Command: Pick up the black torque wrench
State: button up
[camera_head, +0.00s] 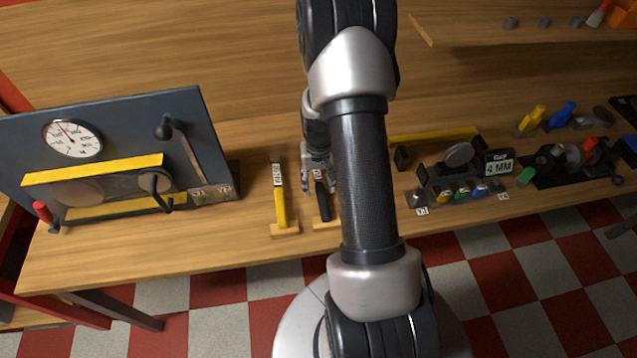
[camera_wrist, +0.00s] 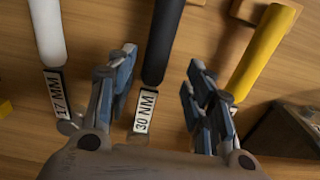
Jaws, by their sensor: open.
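The black torque wrench (camera_head: 324,208) lies on the wooden bench, its handle end by a small wooden block. In the wrist view its black handle (camera_wrist: 163,38) runs down between my fingers to a "30 NM" label. My gripper (camera_head: 319,187) is over its label end. In the wrist view my gripper (camera_wrist: 160,62) is open, one finger on each side of the wrench, with gaps to both. Whether the fingers are down at its height I cannot tell.
A yellow wrench (camera_head: 281,207) lies close beside it, left in the head view, and also shows in the wrist view (camera_wrist: 262,50). A white-handled tool (camera_wrist: 47,30) marked "17 MM" lies on the other side. A dark gauge panel (camera_head: 110,120) stands at the left.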

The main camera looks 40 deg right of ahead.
aim_at(321, 190)
jog(key=f, duration=0.1)
jog(key=f+b, duration=0.1)
jog(key=f, duration=0.3)
jog(key=shift+s, duration=0.4)
jog(key=shift+r, duration=0.1)
grip_shut()
